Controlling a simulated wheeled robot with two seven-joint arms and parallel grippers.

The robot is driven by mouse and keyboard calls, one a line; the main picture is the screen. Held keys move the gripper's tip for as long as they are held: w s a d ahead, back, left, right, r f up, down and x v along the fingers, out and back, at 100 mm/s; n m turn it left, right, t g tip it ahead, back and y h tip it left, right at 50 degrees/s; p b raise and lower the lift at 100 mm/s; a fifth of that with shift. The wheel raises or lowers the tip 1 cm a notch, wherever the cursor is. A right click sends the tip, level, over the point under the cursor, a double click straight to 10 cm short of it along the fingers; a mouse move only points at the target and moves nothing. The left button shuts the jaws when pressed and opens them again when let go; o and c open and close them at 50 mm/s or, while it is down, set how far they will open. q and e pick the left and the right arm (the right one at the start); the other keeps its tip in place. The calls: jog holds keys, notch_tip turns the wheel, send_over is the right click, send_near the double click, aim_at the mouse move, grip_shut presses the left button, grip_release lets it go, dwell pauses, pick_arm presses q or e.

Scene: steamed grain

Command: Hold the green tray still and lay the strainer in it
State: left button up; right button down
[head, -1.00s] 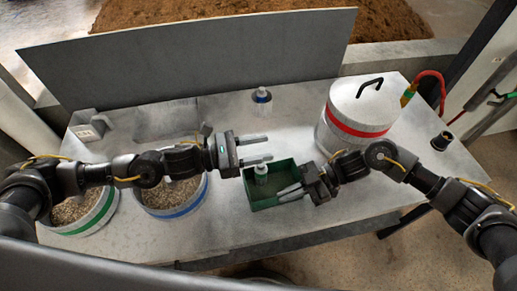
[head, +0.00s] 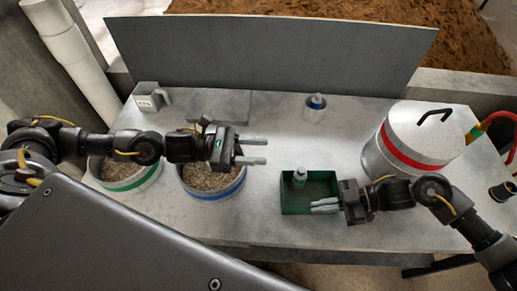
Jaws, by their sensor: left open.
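My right gripper (head: 318,206) reaches over the tray's right side from the right. Its fingertips lie over the front part of the tray; whether they touch or grip it I cannot tell. My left gripper (head: 262,151) is open and empty, behind and left of the tray, fingers pointing right. I cannot pick out a strainer for certain. Two round grain-filled containers, one green-banded (head: 130,186) and one blue-banded (head: 215,193), stand at left, partly hidden by my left arm.
A large lidded pot with a red band (head: 410,155) stands at the right. A blue-banded bottle (head: 315,106) stands at the back. A grey box (head: 149,99) sits at the back left, and an upright grey panel (head: 270,52) runs behind the table. The table's middle is clear.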

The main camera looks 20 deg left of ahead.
dwell(0.4)
jog(key=c, duration=1.6)
grip_release()
